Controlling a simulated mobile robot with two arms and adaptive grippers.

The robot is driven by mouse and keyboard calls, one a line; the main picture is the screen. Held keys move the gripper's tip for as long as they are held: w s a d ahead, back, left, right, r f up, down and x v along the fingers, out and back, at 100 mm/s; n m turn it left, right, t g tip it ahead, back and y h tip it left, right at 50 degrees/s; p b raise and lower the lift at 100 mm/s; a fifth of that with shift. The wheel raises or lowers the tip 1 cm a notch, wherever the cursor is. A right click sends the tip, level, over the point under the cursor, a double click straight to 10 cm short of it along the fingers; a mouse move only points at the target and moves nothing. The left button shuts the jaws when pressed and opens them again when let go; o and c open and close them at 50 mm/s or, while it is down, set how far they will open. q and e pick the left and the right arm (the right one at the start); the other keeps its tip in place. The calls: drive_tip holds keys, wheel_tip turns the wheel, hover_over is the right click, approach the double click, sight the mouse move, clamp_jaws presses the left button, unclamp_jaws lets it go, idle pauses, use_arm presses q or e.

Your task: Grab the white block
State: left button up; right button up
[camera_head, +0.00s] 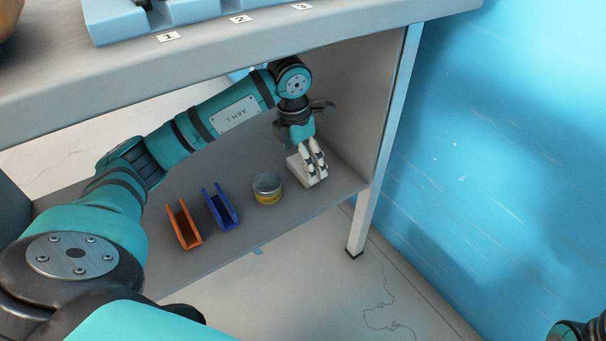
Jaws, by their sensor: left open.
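The white block (295,166) sits on the grey lower shelf (240,244), at its right end under the table. My left arm reaches in under the tabletop. My left gripper (316,172) points down over the block, its fingers covering part of it. The gripper is open. I cannot tell whether the fingers touch the block. At the bottom right corner a dark and teal part of my right arm shows, but its gripper is not clear to see.
Left of the block on the shelf stand a grey and yellow can (267,189), a blue holder (220,208) and an orange holder (184,226). The tabletop edge (200,62) hangs above my arm. A table leg (378,150) stands right of the block.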

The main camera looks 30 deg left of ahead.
use_arm(q)
wheel_tip(320, 180, down, 2)
drive_tip(key=shift+w+f+b, duration=0.15)
drive_tip(key=shift+f+b, duration=0.1)
drive_tip(key=shift+b, duration=0.15)
drive_tip(key=c, duration=1)
drive_tip(key=shift+r, duration=0.25)
